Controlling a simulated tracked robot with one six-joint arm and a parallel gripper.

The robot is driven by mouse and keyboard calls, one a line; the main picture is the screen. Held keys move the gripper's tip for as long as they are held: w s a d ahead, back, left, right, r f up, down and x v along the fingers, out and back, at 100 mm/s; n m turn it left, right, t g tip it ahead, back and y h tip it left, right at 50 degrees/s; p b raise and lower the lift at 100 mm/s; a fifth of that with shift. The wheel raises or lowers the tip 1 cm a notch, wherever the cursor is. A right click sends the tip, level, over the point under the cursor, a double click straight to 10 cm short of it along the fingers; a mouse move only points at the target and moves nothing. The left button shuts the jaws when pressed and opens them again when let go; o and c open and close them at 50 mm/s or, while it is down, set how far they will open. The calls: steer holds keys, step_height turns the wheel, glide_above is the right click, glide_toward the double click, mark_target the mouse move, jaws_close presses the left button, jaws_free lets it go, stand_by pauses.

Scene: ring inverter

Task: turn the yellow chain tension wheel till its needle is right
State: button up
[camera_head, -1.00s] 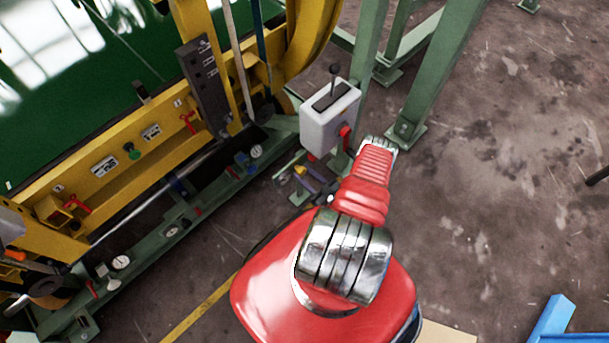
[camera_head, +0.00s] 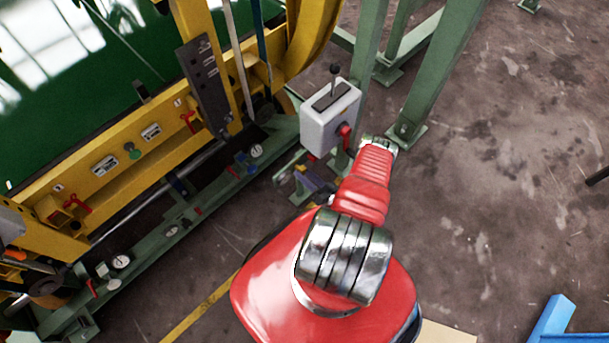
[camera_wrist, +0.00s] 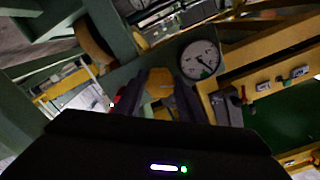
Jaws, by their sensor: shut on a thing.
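In the wrist view the yellow wheel (camera_wrist: 158,84) sits between the two dark fingers of my gripper (camera_wrist: 158,97), which is shut on it. A round white gauge (camera_wrist: 199,59) with a dark needle is just right of the wheel, on a green plate. The needle slants in the tilted picture; its scale marks are too small to read. In the head view my red arm reaches toward the low green frame beside the grey lever box; the arm largely hides the wheel and gripper there.
The grey box (camera_head: 330,118) with a black lever and red knob stands close to my arm. Green posts (camera_head: 432,75) rise behind it. A yellow beam machine (camera_head: 125,165) with several small gauges and valves fills the left. Floor at the right (camera_head: 510,180) is open.

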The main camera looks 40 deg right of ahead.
steer(key=m, duration=1.3)
steer(key=shift+m, duration=0.4)
steer(key=m, duration=0.4)
steer(key=shift+r, duration=0.1)
steer(key=shift+c, duration=0.2)
steer(key=m, duration=0.4)
steer(key=shift+m, duration=0.6)
stand_by(1.9)
steer(key=o, duration=1.1)
steer(key=shift+r, duration=0.1)
steer(key=shift+s, duration=0.15)
steer(key=shift+s+d, duration=0.2)
steer(key=shift+s, duration=6.6)
